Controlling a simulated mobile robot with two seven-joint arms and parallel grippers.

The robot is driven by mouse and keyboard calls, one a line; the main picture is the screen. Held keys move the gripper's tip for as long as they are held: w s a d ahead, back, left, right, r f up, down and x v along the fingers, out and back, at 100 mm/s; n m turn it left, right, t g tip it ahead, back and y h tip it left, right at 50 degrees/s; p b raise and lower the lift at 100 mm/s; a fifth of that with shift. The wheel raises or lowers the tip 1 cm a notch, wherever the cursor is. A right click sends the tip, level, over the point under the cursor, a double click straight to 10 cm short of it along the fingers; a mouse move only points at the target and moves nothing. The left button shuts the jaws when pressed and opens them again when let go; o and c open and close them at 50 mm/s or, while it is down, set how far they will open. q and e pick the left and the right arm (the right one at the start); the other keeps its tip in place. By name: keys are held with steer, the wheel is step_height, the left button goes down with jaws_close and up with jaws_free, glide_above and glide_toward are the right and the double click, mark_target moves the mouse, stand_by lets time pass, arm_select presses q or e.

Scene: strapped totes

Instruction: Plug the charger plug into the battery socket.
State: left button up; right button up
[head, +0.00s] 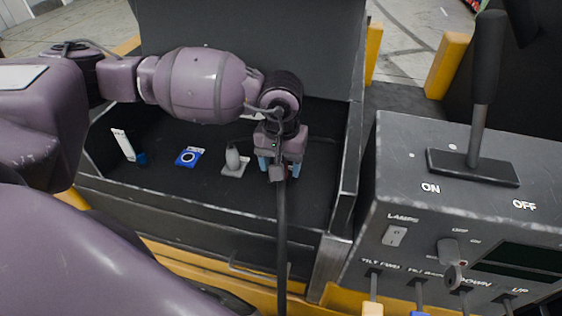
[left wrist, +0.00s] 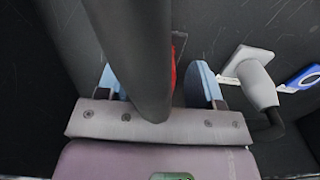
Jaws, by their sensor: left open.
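My left gripper (head: 280,172) points down into the dark tray, its blue fingers apart; they also show in the left wrist view (left wrist: 157,82). A red part (left wrist: 174,75) shows between the fingers, mostly hidden by a thick dark pole; I cannot tell whether it is the battery socket. A grey plug-shaped piece (head: 233,158) with a dark cable stands on a pale square plate (head: 236,170), just left of my gripper and apart from it. It looks like the charger plug and also shows in the left wrist view (left wrist: 258,84). My right gripper is not in view.
The dark pole (head: 282,240) runs down in front of my gripper. A blue square item (head: 189,157) and a white tube (head: 123,144) with a blue cap lie left in the tray. A control box (head: 400,165) with a tall lever (head: 487,60) stands right.

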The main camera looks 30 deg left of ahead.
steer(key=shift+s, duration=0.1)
arm_select(q)
step_height(320, 180, up, 10)
steer(key=shift+f, duration=0.2)
steer(key=shift+r+b, duration=0.3)
steer(key=shift+r, duration=0.3)
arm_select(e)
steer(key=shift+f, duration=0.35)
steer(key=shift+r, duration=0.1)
